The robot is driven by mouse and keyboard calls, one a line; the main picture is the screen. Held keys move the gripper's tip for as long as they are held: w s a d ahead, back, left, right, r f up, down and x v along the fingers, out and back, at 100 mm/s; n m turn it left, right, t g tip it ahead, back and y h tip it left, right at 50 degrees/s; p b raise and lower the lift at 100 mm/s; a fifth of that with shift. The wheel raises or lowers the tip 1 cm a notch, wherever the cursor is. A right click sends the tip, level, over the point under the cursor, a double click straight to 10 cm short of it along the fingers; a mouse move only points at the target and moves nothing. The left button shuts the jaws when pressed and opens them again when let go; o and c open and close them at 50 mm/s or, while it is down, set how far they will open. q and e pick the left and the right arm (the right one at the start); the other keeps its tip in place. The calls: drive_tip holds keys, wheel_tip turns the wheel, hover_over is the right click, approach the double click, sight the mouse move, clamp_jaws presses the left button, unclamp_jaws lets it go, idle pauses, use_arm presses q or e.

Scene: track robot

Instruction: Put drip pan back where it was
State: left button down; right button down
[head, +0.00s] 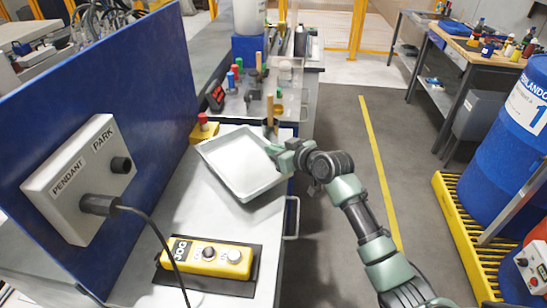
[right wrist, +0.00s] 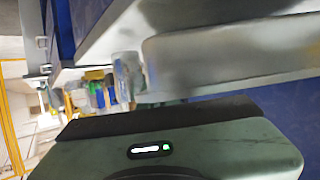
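The drip pan (head: 240,160) is a shallow light-grey rectangular tray in the head view, over the grey bench top beside the blue panel. It looks empty. I cannot tell whether it rests on the bench or hangs just above it. My right gripper (head: 273,152) is at the pan's right rim and appears shut on it; the fingertips are partly hidden. In the right wrist view a blurred pale wall, likely the pan (right wrist: 230,50), fills the upper right. My left gripper is not in view.
A yellow JOG pendant (head: 208,257) lies on the near bench top (head: 140,285). A grey PENDANT PARK box (head: 82,178) with a cable is on the blue panel (head: 110,90). Tools and bottles stand beyond the pan.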

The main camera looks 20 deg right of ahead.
drive_tip(key=shift+f, duration=1.45)
drive_tip(key=shift+f, duration=0.15)
drive_tip(key=c, duration=1.7)
unclamp_jaws()
drive_tip(key=shift+f, duration=0.1)
drive_tip(key=shift+r, duration=0.25)
drive_tip(key=v, duration=1.2)
drive_tip(key=shift+b, duration=0.3)
